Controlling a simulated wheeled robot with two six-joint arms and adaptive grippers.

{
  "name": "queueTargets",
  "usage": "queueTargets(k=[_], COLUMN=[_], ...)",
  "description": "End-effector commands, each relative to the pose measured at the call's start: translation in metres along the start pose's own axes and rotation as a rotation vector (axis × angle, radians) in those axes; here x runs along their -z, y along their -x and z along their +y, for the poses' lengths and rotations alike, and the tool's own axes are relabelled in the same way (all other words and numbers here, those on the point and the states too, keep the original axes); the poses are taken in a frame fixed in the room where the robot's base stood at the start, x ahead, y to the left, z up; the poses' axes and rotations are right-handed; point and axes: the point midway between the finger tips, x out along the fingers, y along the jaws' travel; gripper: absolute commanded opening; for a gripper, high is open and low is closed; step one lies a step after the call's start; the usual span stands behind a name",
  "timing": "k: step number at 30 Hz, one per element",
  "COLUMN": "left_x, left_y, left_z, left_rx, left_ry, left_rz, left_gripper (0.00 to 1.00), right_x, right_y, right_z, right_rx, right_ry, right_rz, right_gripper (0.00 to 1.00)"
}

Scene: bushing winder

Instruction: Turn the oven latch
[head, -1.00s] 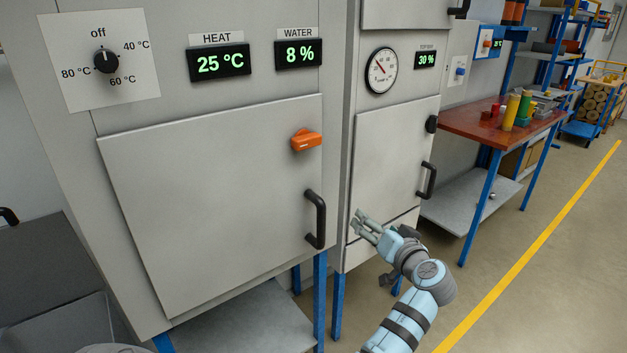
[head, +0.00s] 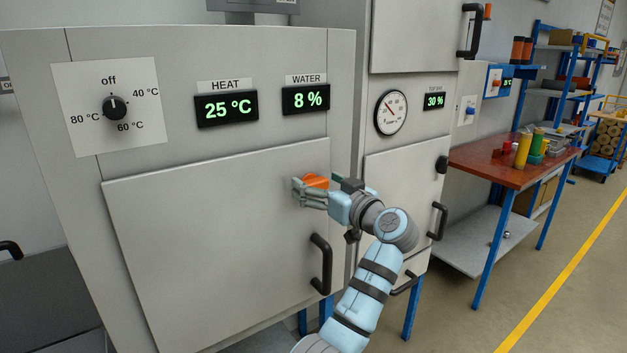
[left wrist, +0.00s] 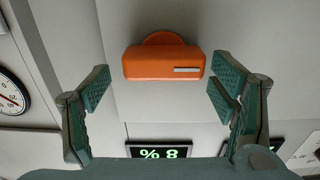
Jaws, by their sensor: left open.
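The orange oven latch (head: 316,181) sits at the upper right of the grey oven door (head: 215,250), partly hidden by my gripper in the head view. In the left wrist view the latch (left wrist: 165,65) is a horizontal bar with a pale mark near its right end and a round base behind it. My left gripper (head: 304,192) is at the latch. In the left wrist view the left gripper (left wrist: 161,86) is open, with a finger on each side of the bar and visible gaps. My right gripper is not in view.
A black door handle (head: 321,264) is below the latch. The HEAT display (head: 226,108) reads 25 °C and the WATER display (head: 306,98) 8 %. A second cabinet with a gauge (head: 391,112) stands to the right, then a red-topped table (head: 490,160).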

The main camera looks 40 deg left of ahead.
Motion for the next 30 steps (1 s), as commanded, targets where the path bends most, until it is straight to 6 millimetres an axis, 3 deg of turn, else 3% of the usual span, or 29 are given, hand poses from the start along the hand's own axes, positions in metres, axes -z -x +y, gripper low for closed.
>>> queueTargets(k=[6,15,30], left_x=[-0.0009,-0.0011,0.0], left_y=[-0.0022,-0.0017,-0.0004], left_z=[-0.0021,-0.0018,0.0012], left_rx=[0.003,0.003,0.001], left_ry=[-0.001,-0.002,-0.124], left_rz=[0.0,0.0,-0.001], left_gripper=[0.77,0.3,0.3], right_x=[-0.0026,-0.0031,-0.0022], right_y=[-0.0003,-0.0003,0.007], right_z=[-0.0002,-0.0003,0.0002], right_rx=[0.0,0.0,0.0], right_ry=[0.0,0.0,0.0], right_rz=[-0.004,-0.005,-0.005], right_gripper=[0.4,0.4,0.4])
